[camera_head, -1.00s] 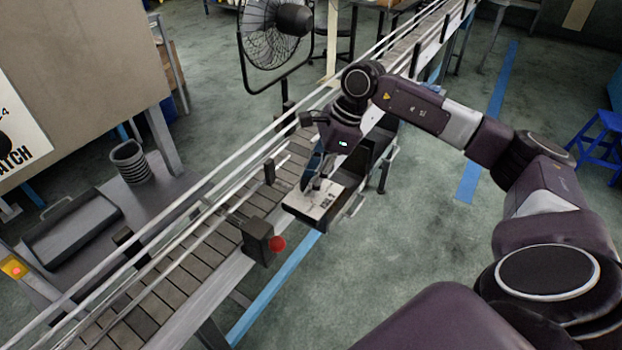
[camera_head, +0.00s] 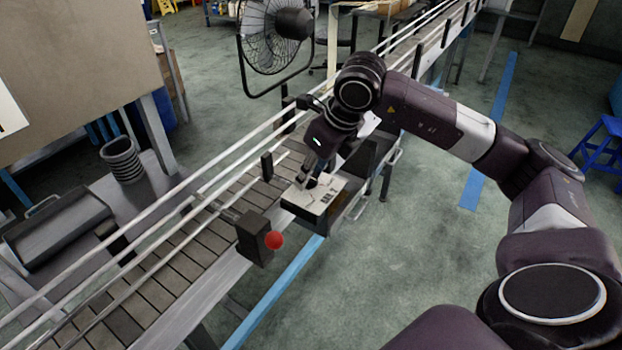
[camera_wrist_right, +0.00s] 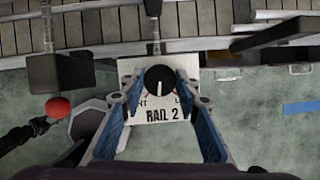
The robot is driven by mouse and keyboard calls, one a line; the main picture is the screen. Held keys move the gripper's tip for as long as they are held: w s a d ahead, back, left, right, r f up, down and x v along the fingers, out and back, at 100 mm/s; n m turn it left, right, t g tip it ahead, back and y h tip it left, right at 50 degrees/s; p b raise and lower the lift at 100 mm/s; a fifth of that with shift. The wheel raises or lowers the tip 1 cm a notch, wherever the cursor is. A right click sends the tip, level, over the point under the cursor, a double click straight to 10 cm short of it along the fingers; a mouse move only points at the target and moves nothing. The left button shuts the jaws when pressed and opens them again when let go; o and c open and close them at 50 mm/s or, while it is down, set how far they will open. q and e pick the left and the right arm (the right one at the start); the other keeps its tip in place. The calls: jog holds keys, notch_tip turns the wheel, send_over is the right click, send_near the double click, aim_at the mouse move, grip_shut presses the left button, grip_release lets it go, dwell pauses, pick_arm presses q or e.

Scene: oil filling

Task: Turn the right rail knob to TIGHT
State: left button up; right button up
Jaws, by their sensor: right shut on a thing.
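The right rail knob (camera_wrist_right: 159,80) is a small black dial with a white pointer mark. It sits on a white plate (camera_wrist_right: 150,140) that reads "RAIL 2", with partly covered lettering at both sides of the knob. The pointer stands nearly upright in the right wrist view, between the two labels. My right gripper (camera_wrist_right: 156,84) has its blue-padded fingers on both sides of the knob and is shut on it. In the head view the right gripper (camera_head: 304,180) reaches down to the plate (camera_head: 325,198) and hides the knob. My left gripper is not seen.
A black box (camera_head: 252,234) with a red ball-shaped button (camera_head: 274,240) stands left of the plate on the conveyor edge. Guide rails (camera_head: 165,205) run along the conveyor (camera_head: 190,262). A fan (camera_head: 272,40) stands behind.

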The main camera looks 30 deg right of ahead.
jog(key=m+h+b, duration=0.1)
jog(key=m, duration=0.2)
jog(key=shift+a+m+h, duration=0.1)
jog(key=shift+m+h, duration=0.2)
jog(key=shift+m+h+b, duration=0.7)
jog(key=shift+m+b, duration=0.05)
jog(key=shift+m, duration=1.15)
jog(key=o, duration=1.2)
jog(key=shift+c, duration=0.2)
jog(key=v, duration=1.2)
jog(key=shift+w, duration=0.15)
jog(key=shift+a, duration=0.1)
